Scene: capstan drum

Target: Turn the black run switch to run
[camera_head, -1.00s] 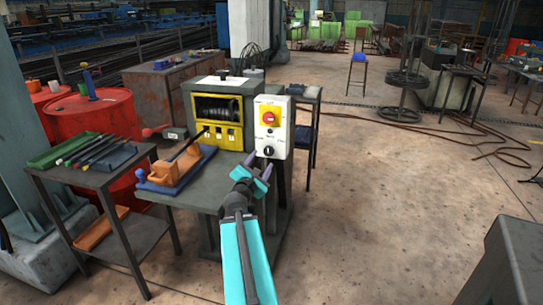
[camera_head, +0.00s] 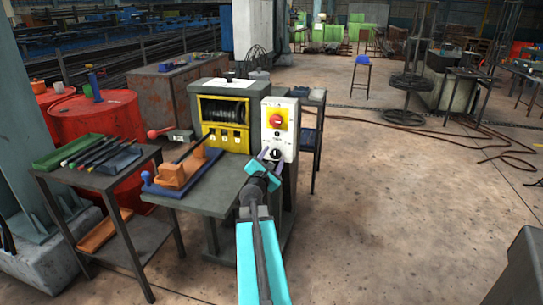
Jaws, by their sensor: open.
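The black run switch (camera_head: 275,155) is a small round knob low on a white control box (camera_head: 290,147). The box is fixed at the right front of the grey capstan machine (camera_head: 226,86). A red knob on a yellow plate (camera_head: 277,120) sits above the run switch. My gripper (camera_head: 270,154) is open, with its purple-grey fingers at the run switch in the picture. I cannot tell whether they touch the knob. The fingers and wrist hide part of the box's lower end, and the switch's exact setting is too small to read.
A red-knobbed lever (camera_head: 153,134) sticks out at the machine's left. A side table with several tools (camera_head: 100,155) stands at left.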

